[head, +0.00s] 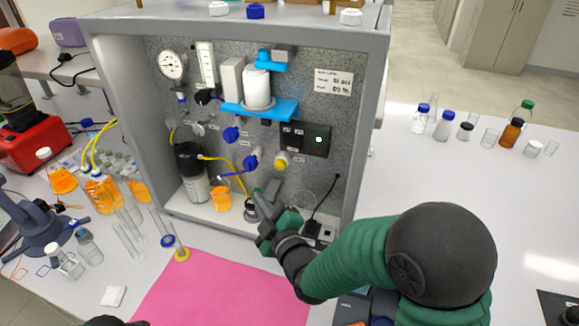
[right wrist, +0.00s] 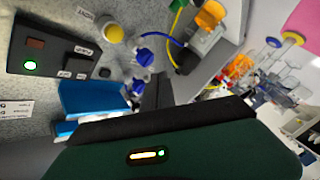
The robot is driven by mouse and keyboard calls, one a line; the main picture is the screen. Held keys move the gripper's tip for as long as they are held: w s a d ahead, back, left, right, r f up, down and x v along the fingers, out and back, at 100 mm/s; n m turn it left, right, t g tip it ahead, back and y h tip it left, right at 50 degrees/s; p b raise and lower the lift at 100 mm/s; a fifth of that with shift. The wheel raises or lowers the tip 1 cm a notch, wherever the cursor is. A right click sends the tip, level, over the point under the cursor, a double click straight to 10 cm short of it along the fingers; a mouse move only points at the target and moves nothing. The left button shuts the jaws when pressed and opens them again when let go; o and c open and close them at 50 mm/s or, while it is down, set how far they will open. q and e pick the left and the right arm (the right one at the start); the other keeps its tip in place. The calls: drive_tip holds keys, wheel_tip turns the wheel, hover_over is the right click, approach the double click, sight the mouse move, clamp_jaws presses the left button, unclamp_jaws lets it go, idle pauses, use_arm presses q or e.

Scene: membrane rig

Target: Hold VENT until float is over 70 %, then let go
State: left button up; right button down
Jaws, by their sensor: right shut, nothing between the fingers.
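The rig is a grey open-front cabinet (head: 375,95). A yellow-capped knob (head: 281,161) sits low on its speckled back panel, below the black switch box; it also shows in the right wrist view (right wrist: 112,33), with a label beside it that looks like VENT. The clear float tube (head: 206,62) is at upper left; its float is too small to read. A white readout card (head: 333,82) has small text with a float line, not surely legible. My right gripper (head: 262,196) is shut and empty, below and apart from the yellow knob.
The switch box (head: 305,138) shows a lit green light. Blue valves (head: 232,133), a dark bottle (head: 191,172) and an orange-filled beaker (head: 220,196) are left of my gripper. A pink mat (head: 215,290) lies in front. Several bottles stand at right.

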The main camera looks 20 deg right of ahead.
sight(281, 164)
use_arm(q)
drive_tip(key=shift+w+r+p, duration=0.25)
drive_tip(key=shift+w+p, duration=0.1)
use_arm(e)
drive_tip(key=w+d, duration=0.6)
drive_tip(key=w, duration=0.2)
drive_tip(key=shift+d+f, duration=0.2)
drive_tip(key=shift+d, duration=0.1)
idle(1.6)
